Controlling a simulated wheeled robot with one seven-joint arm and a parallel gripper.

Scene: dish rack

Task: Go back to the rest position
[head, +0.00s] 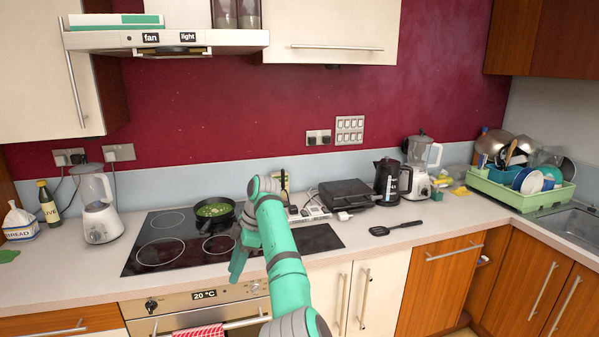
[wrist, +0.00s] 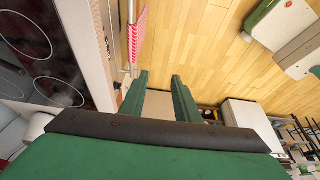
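My gripper (wrist: 158,98) shows in the wrist view with its two green fingers apart and nothing held between them. It points down past the counter's front edge, over the wooden floor. In the head view my green arm reaches up the middle, and its gripper (head: 238,264) hangs in front of the black hob (head: 165,252). The forearm hides part of the hob and the counter behind it.
A pan of green food (head: 214,210) sits on the hob. A red checked towel (head: 200,331) hangs on the oven rail close by, also in the wrist view (wrist: 138,38). A black spatula (head: 395,228) lies on the counter; a green dish rack (head: 520,195) stands right.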

